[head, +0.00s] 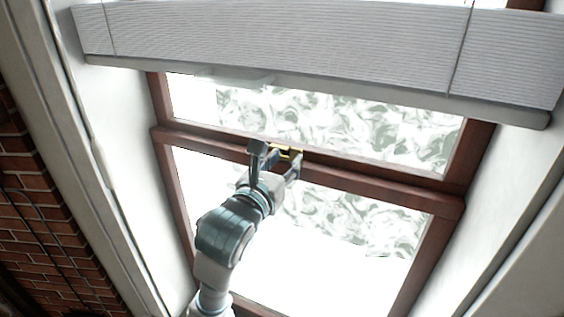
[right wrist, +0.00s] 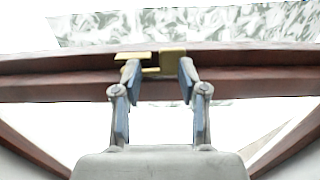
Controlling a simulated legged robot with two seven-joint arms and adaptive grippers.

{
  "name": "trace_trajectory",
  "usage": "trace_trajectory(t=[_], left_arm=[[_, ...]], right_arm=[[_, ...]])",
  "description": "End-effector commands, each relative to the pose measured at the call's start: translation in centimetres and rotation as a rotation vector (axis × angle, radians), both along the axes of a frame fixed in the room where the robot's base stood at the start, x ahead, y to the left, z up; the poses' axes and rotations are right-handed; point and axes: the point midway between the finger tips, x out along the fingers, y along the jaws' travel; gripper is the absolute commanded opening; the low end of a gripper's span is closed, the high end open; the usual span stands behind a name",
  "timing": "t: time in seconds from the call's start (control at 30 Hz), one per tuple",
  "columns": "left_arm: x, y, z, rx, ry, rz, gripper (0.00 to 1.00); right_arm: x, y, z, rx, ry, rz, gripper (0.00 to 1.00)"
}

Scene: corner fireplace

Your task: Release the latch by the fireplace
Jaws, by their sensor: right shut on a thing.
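The latch (head: 290,153) is a small brass-yellow piece on the middle rail of a brown wooden sash window. In the right wrist view the latch (right wrist: 172,61) shows as yellow plates on the rail, partly behind and between my fingertips. My right gripper (head: 277,160) reaches up to the rail, and its fingers are shut on the latch. In the right wrist view my right gripper (right wrist: 158,75) has one finger on each side of part of the brass. The fingers hide some of the latch in the head view. My left gripper is not in view.
A pleated white blind (head: 290,45) hangs across the upper window, above my right gripper. The window's middle rail (head: 380,182) runs sideways at the latch. White walls flank the window, and a brick wall (head: 35,210) stands at the left.

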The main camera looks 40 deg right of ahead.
Motion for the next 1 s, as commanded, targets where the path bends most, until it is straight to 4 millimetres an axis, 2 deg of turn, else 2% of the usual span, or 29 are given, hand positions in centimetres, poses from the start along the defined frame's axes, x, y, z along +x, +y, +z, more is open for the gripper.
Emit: trace_trajectory(t=[0.23,1.0], left_arm=[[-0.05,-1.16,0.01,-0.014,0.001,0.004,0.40],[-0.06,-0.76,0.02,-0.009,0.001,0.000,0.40]], right_arm=[[-0.06,-0.56,-0.03,0.001,0.000,-0.010,0.02],[-0.30,-1.29,-0.15,0.006,-0.003,-0.019,0.00]])
